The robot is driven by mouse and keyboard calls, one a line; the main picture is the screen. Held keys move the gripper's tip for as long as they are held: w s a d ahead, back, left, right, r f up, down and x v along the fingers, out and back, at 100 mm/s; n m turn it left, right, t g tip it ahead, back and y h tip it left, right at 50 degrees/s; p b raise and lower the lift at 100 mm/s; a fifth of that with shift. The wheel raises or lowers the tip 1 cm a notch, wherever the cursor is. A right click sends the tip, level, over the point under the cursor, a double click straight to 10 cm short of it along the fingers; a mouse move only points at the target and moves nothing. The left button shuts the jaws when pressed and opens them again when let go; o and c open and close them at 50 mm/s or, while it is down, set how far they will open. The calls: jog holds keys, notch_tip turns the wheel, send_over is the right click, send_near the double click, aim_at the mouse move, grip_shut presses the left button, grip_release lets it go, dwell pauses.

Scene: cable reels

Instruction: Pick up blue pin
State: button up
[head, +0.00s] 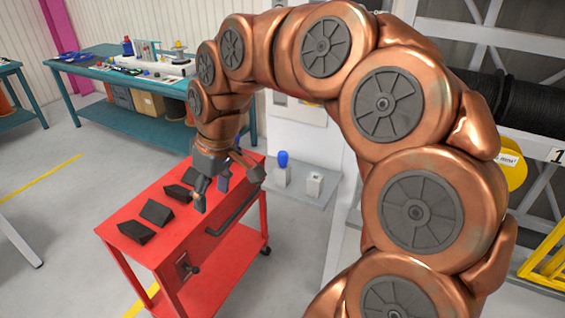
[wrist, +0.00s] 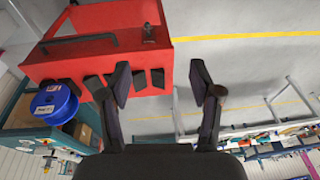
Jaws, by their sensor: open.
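A small blue pin (head: 283,160) stands upright on a white block on a low grey shelf, right of the red cart. I cannot make it out in the wrist view. My gripper (head: 213,190) hangs over the red cart (head: 172,213), left of the pin and apart from it. In the wrist view my gripper (wrist: 162,84) shows its two dark fingers spread, with nothing between them. The red cart (wrist: 60,62) fills the upper left there.
Several black wedges (head: 156,211) lie on the cart top. A second white block (head: 315,184) stands right of the pin. A teal bench (head: 120,75) with tools is at the back left. A blue reel (wrist: 53,103) shows in the wrist view.

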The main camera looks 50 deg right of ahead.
jog(key=w+d+t, duration=0.1)
jog(key=w+d, duration=0.3)
jog(key=d, duration=0.3)
jog(key=w+d+t, duration=0.1)
jog(key=w+d, duration=0.2)
jog(key=d, duration=0.4)
jog(key=m+h, duration=0.1)
jog(key=m, duration=0.1)
send_over(283, 153)
jog(key=s, duration=0.2)
jog(key=shift+t, duration=0.3)
jog(key=f, duration=0.4)
jog(key=shift+s+d+b, duration=0.1)
jog(key=shift+d+b, duration=0.15)
jog(key=shift+b, duration=0.15)
jog(key=shift+p+x, duration=1.5)
jog(key=shift+x, duration=1.9)
jog(key=shift+a, duration=0.1)
jog(key=shift+c, duration=0.2)
grip_shut()
